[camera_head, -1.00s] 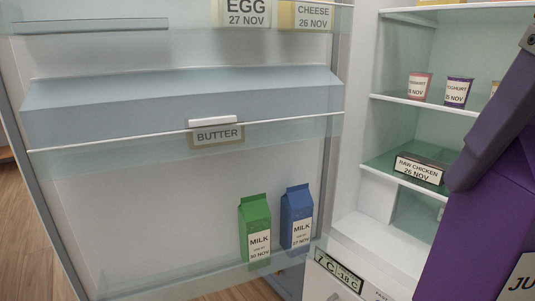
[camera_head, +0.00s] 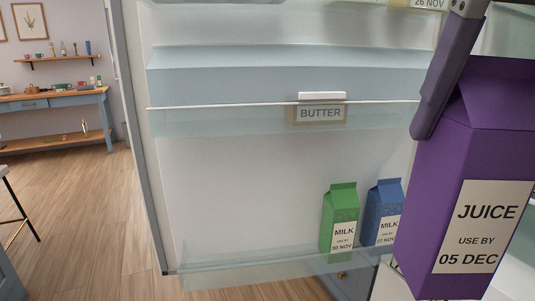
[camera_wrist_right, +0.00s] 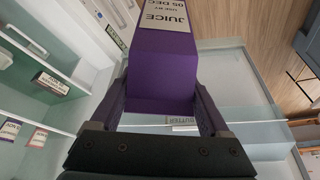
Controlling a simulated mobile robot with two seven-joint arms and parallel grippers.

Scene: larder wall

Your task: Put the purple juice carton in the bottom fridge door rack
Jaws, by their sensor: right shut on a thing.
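The purple juice carton (camera_head: 462,185) is large and close at the right of the head view. Its label reads JUICE, use by 05 DEC. My right gripper (camera_wrist_right: 165,100) is shut on it, with a finger on each side in the wrist view; in the head view one finger (camera_head: 446,85) shows against the carton's upper left. The carton looks upright in the head view. The bottom fridge door rack (camera_head: 225,265) is a clear shelf, left of and beyond the carton. Its left part is empty. My left gripper is not in view.
A green milk carton (camera_head: 340,218) and a blue milk carton (camera_head: 382,210) stand at the right of the bottom rack. A compartment with a butter label (camera_head: 320,113) is above. Fridge shelves show in the wrist view (camera_wrist_right: 60,62). A side table (camera_head: 60,104) stands far left.

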